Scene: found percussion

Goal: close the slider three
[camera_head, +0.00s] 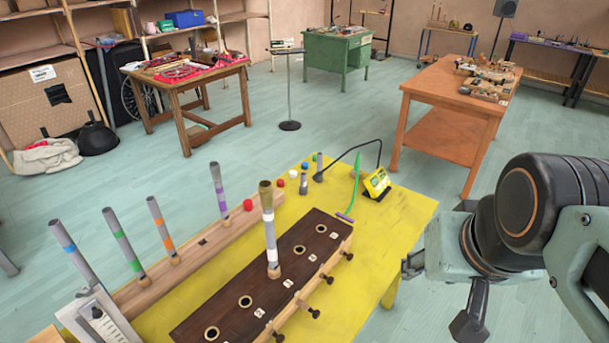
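A long dark wooden box (262,275) with several round holes along its top stands on a yellow table. Short wooden rods with dark knobs stick out of its right side: one near the far end (347,255), one closer (327,279), one closer still (314,313) and one at the bottom edge (278,337). Small white labels sit beside the holes; they are too small to read, so I cannot tell which slider is three. My gripper (440,293) is at the right, apart from the knobs. Its fingers are spread and nothing shows between them.
A tall tube (268,225) stands upright on the box. Behind, several banded tubes stand on a wooden rail (200,250). A small yellow device (377,183), a black cable and coloured caps lie at the table's far end. Yellow table surface (385,235) is bare right of the box.

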